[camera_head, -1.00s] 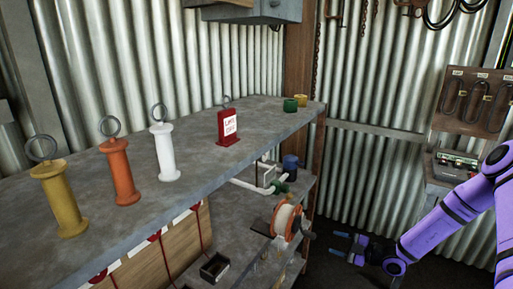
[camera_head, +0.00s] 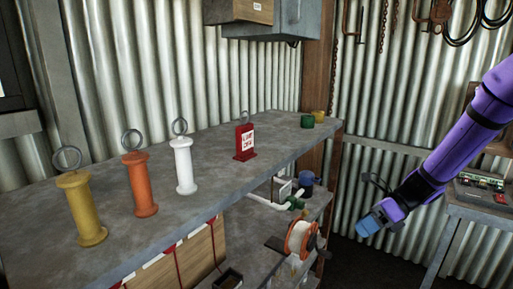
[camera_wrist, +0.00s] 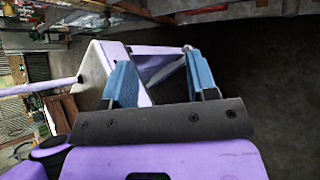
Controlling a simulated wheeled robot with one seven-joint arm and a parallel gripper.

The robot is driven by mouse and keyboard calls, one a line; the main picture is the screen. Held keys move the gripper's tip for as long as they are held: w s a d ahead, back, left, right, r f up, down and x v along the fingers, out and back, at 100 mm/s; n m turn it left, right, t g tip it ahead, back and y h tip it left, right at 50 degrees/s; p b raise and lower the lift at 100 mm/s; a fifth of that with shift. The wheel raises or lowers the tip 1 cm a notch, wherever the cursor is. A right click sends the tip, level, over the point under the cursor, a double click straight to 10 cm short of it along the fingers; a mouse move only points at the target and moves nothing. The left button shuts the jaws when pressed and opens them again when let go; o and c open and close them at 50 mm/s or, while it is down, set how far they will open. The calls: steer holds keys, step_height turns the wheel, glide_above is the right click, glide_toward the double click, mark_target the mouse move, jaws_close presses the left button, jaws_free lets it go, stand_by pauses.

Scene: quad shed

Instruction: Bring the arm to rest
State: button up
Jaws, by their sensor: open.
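My purple arm comes in from the right in the head view and reaches down to the left. My gripper (camera_head: 368,226) has blue fingers and hangs right of the shelf unit, in front of the corrugated wall, apart from both. In the wrist view my gripper (camera_wrist: 157,80) shows its two blue fingers spread wide with nothing held between them. Purple and grey parts of my own body show behind the fingers there.
A grey shelf (camera_head: 120,225) bears yellow (camera_head: 83,210), orange (camera_head: 140,185) and white (camera_head: 184,166) ringed posts, a red sign (camera_head: 244,142) and a green cup (camera_head: 307,121). A cable reel (camera_head: 300,238) sits below. A small bench (camera_head: 470,208) stands right. Dark floor lies between.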

steer(key=s+d+r+n+t+h, duration=0.3)
steer(key=s+r+n+t+h, duration=0.3)
steer(key=s+r+n, duration=1.5)
steer(key=s+n+h, duration=0.2)
steer(key=n+h, duration=0.2)
steer(key=shift+s+r+n, duration=0.2)
steer(key=shift+r+n, duration=0.1)
steer(key=shift+r, duration=0.1)
steer(key=shift+a, duration=0.1)
